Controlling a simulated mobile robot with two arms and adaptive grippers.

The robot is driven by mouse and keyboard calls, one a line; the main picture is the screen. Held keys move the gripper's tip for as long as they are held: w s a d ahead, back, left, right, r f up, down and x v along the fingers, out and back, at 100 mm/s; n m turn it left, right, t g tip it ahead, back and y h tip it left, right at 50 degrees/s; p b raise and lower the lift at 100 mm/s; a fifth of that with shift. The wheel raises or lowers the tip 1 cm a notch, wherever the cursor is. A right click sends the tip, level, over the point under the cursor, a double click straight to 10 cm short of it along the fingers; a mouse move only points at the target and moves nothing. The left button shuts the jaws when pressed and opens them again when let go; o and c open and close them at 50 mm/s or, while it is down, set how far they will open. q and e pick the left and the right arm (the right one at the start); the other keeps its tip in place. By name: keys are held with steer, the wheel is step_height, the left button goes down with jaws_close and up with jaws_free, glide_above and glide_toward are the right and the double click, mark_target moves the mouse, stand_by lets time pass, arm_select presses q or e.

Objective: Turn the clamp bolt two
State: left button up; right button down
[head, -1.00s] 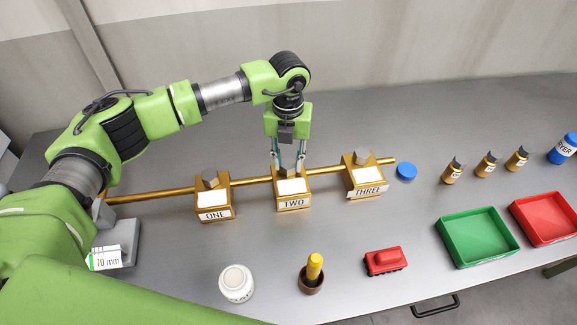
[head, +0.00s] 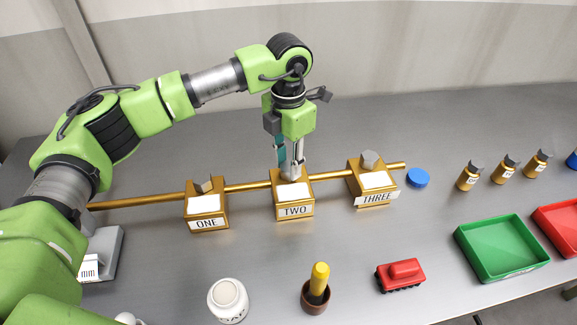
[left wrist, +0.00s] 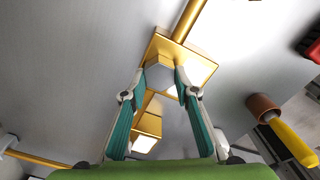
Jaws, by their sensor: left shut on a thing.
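The gold clamp block labelled TWO (head: 295,211) sits on a long brass rod (head: 250,187), between the blocks labelled ONE (head: 206,220) and THREE (head: 377,195). My left gripper (head: 289,173) points down over block TWO and is shut on its clamp bolt. In the left wrist view, the grey hexagonal bolt head (left wrist: 160,77) lies between the two fingertips. Bolt heads on ONE (head: 203,186) and THREE (head: 369,159) stand free. My right gripper is not in view.
A white jar (head: 228,299), a yellow-handled item in a brown cup (head: 317,290) and a red toy railcar (head: 400,275) stand in front. A blue disc (head: 418,178), several small bottles, a green tray (head: 503,274) and a red tray (head: 560,228) are at right.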

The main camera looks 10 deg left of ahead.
mark_target(288, 166)
arm_select(q)
steer(key=shift+r, duration=0.1)
stand_by(0.3)
steer(key=o, duration=1.1)
step_height(288, 166, up, 12)
stand_by(0.3)
